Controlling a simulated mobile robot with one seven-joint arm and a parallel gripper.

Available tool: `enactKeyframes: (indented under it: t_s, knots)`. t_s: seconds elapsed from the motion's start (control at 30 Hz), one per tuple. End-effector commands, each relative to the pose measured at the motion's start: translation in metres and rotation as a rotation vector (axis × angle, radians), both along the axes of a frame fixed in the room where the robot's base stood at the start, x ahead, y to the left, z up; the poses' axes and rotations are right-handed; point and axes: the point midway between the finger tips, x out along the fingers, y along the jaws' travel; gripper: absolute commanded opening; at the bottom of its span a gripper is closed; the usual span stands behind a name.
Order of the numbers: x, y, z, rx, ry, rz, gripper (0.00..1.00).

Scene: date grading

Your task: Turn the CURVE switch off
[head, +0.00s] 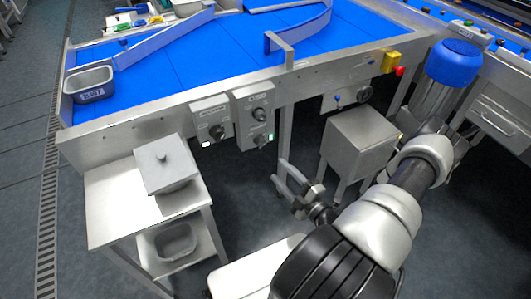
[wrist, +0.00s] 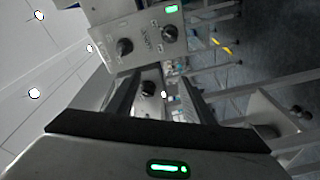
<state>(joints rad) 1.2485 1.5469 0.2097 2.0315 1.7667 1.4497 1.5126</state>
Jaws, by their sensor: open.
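Two grey switch boxes are mounted on the conveyor's front rail. The right box (head: 241,128) has two dark knobs, an upper one (head: 259,114) and a lower one (head: 259,140), and a lit green lamp (head: 271,137). The left box (head: 199,114) has one dark knob (head: 217,132) and a lit lamp. I cannot read clearly which label says CURVE. My gripper (head: 280,172) is open and empty, below and right of the right box, apart from it.
A steel side table (head: 115,197) with a lidded container (head: 166,165) stands left. The blue belt (head: 215,55) carries a grey bin (head: 90,84) at its left end. A grey cabinet (head: 357,145) and conveyor legs stand near my arm. A red stop button (head: 400,71) is farther right.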

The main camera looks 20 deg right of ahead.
Motion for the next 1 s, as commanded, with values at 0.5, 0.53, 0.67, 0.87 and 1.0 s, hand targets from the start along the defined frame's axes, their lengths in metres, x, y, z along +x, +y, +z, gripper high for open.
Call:
enactKeyframes:
  t_s: [0.5, 0.53, 0.67, 0.87, 1.0]
  knots:
    - [0.031, -0.015, -0.038, 0.181, 0.034, -0.166, 0.48]
    - [0.037, -0.014, -0.039, 0.181, 0.035, -0.165, 0.48]
    - [0.066, -0.013, -0.038, 0.180, 0.034, -0.164, 0.48]
    - [0.110, -0.011, -0.038, 0.179, 0.035, -0.163, 0.48]
    - [0.135, -0.011, -0.038, 0.179, 0.035, -0.164, 0.48]
